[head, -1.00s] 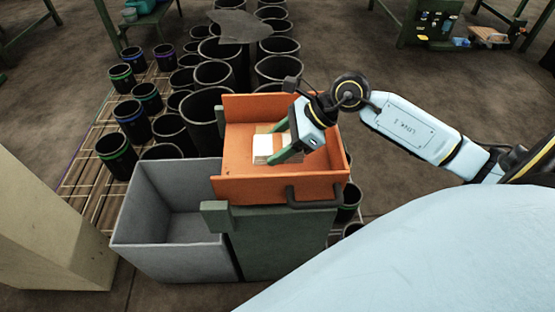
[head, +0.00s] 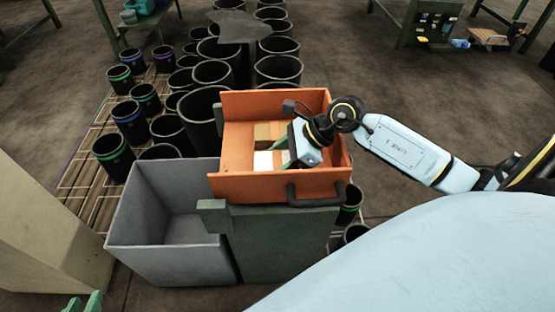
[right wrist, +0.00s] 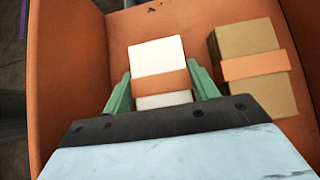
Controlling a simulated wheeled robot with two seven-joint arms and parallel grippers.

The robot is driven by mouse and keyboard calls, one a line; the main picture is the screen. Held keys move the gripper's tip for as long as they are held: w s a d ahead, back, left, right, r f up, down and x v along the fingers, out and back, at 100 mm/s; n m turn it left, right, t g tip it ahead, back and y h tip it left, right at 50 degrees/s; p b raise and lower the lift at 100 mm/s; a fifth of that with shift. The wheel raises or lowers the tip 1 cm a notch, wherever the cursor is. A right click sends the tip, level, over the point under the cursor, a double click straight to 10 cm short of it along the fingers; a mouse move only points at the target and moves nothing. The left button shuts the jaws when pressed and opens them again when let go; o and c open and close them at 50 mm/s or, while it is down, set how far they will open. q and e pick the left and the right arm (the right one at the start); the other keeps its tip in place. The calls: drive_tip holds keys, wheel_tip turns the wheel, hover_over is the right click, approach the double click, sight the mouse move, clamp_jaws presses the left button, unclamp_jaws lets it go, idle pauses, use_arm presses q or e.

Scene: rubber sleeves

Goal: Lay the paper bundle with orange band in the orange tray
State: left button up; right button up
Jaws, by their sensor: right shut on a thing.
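The paper bundle (head: 264,161) is a white block with an orange band (right wrist: 162,84). It is inside the orange tray (head: 250,188), between the walls; I cannot tell whether it touches the floor. My right gripper (head: 279,156) is shut on it, with one green finger on each side in the right wrist view (right wrist: 162,94). A brown bundle with an orange band (right wrist: 258,68) lies beside it in the tray, at its right in the wrist view. My left gripper (head: 83,302) shows only its green fingertips, apart and empty, at the bottom left edge.
A grey open bin (head: 135,215) stands left of the tray, and looks empty. The tray rests on a green stand (head: 280,245) and has a dark handle (head: 317,196) in front. Many black sleeves (head: 203,112) stand behind and to the left on a slatted rack.

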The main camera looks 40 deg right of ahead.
use_arm(q)
drive_tip(key=shift+w, duration=0.1)
use_arm(e)
drive_tip(key=shift+f, duration=0.1)
drive_tip(key=o, duration=1.1)
use_arm(q)
drive_tip(key=shift+w+d+r+t, duration=0.15)
drive_tip(key=shift+w+r+t, duration=0.05)
drive_tip(key=shift+r+t, duration=0.1)
drive_tip(key=shift+s, duration=0.1)
use_arm(e)
drive_tip(key=p+v, duration=0.2)
drive_tip(key=v, duration=0.7)
drive_tip(key=shift+p, duration=0.35)
use_arm(q)
drive_tip(key=s+a+f+g+y, duration=0.2)
drive_tip(key=s+a+f+g, duration=0.3)
drive_tip(key=s+f+g, duration=0.3)
drive_tip(key=shift+s+n+p, duration=0.3)
drive_tip(key=shift+s+p, duration=0.1)
drive_tip(key=shift+s, duration=0.5)
use_arm(e)
drive_tip(key=shift+v, duration=1.6)
drive_tip(key=shift+w, duration=0.1)
